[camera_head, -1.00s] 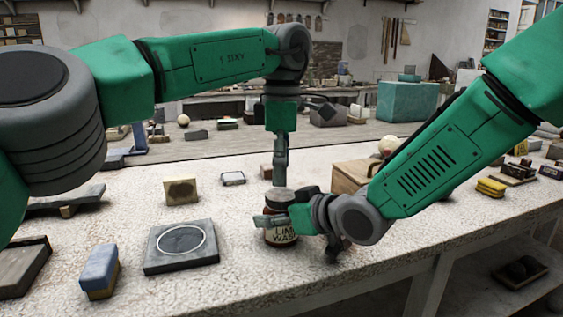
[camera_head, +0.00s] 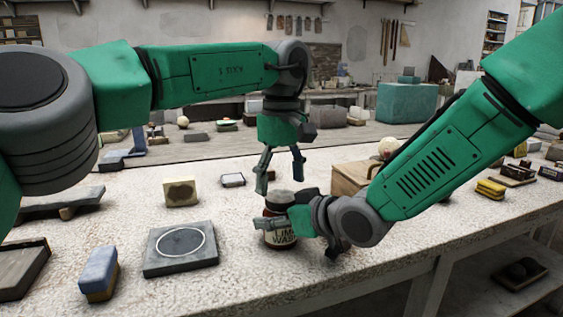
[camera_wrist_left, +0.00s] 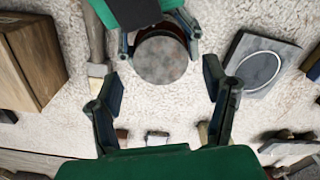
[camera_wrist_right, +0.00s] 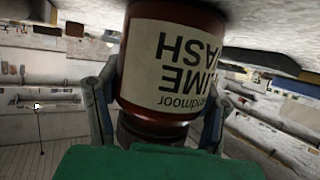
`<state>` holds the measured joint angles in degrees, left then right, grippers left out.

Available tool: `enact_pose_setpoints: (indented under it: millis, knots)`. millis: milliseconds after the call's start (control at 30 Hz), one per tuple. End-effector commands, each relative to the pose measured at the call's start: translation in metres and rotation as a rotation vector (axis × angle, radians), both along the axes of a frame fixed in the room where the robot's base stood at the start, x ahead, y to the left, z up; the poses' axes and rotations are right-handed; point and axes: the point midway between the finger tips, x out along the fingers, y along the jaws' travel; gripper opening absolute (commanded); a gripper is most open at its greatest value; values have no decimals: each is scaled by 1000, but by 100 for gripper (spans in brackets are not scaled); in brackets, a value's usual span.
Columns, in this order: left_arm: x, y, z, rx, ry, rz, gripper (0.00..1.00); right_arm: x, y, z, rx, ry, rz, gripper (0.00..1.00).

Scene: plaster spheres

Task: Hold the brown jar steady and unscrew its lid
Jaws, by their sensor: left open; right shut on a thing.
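The brown jar (camera_head: 280,238) with a cream "LIME WASH" label stands upright on the speckled bench. Its round lid (camera_head: 279,198) is on top and shows as a grey disc in the left wrist view (camera_wrist_left: 161,60). My right gripper (camera_head: 284,222) is shut around the jar's side, with the fingers on both sides of its body (camera_wrist_right: 170,60) in the right wrist view. My left gripper (camera_head: 281,178) points down just above the lid. It is open and empty, its fingers apart and clear of the lid.
A grey slab with a white ring (camera_head: 181,246) and a blue-topped block (camera_head: 99,272) lie left of the jar. A wooden box (camera_head: 352,177) stands behind my right forearm. The bench directly before the jar is clear.

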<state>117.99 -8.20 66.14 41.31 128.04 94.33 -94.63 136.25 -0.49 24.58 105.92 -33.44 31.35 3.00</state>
Motion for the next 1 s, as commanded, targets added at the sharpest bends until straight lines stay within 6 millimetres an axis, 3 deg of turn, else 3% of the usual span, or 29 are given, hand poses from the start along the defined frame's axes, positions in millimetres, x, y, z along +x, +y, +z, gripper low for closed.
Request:
enact_pose_setpoints:
  millis: [233,567,600,733,900,1000]
  knots:
    - [0,1,-27,-1,1,1,68,-1,0,-4,-3,8,0,0]
    - [0,0,-32,-1,-1,1,68,-1,0,-4,-3,8,0,0]
    - [0,0,-32,-1,-1,1,61,-1,0,-4,-3,8,0,0]
    - [0,0,-31,-1,-1,1,16,-2,0,-4,-3,8,0,0]
    - [0,0,-31,-2,-1,24,16,-2,0,-4,-4,8,1,0]
    - [0,0,-31,-3,-2,131,16,-2,0,-4,-4,8,1,0]
